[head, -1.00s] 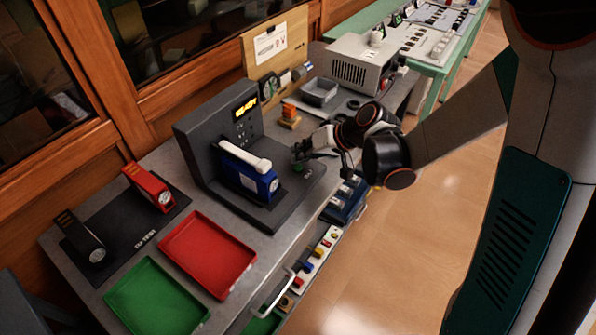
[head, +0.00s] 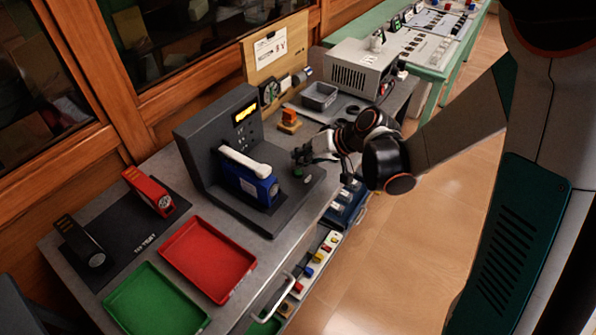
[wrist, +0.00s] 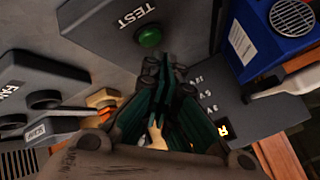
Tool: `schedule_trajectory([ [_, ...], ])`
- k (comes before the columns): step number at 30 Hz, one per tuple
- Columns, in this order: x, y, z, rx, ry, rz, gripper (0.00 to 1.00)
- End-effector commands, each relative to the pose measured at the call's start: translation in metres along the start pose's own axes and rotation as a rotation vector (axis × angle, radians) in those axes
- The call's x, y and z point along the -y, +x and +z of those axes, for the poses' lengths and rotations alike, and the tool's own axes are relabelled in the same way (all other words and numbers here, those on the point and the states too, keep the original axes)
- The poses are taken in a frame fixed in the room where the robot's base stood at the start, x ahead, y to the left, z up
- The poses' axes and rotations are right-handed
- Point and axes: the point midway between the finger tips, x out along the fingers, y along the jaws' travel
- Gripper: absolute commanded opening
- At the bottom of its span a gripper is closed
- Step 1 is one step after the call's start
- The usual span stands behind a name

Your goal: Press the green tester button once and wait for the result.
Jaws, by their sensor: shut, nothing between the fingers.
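The dark grey tester (head: 222,128) stands on the bench with a lit yellow display (head: 246,110), its text too small to read. A blue device (head: 252,186) sits in it, under a white bar (head: 245,161). The green button (head: 298,172) is on the tester's base. My gripper (head: 299,157) is shut and empty, close above the button in the head view. In the wrist view its fingertips (wrist: 164,72) appear just beside the button, apart from it.
A red tray (head: 208,258) and a green tray (head: 155,303) lie at the front left. A red device (head: 150,190) and a black device (head: 82,240) are on a dark mat (head: 140,228). An orange item (head: 289,118) and a grey bin (head: 319,95) stand behind my gripper.

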Motion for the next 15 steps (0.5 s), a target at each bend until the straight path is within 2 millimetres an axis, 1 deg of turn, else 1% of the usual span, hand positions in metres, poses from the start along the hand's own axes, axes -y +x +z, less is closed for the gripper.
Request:
schedule_trajectory([
  [10,-0.0003,0.0004,0.0003,0.0,0.0,0.0,0.0],
  [15,-0.003,0.004,0.0031,0.0,0.0,0.0,0.0],
])
